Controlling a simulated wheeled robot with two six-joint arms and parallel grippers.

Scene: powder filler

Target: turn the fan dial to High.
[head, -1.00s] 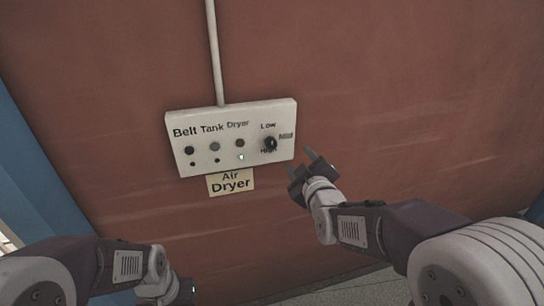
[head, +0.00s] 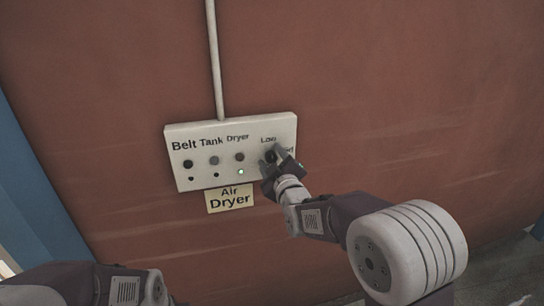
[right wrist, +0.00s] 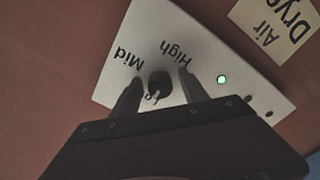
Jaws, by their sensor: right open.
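The fan dial (head: 271,156) is a dark round knob at the right end of the white control panel (head: 205,172) on the wall. "Low" is printed above it; the gripper covers the lettering below and to its right. In the right wrist view the dial (right wrist: 159,84) sits between the fingers, with "High" and "Mid" printed near it. My right gripper (head: 272,160) is open, one finger on each side of the dial. I cannot tell whether the fingers touch it. My left arm shows at the lower left, but its gripper is out of the picture.
The panel also carries Belt, Tank and Dryer buttons (head: 214,160) with small lamps; the lamp under Dryer (head: 241,171) glows green. A yellowish "Air Dryer" label (head: 230,198) hangs below. A conduit (head: 214,60) rises above. The red-brown wall around is clear.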

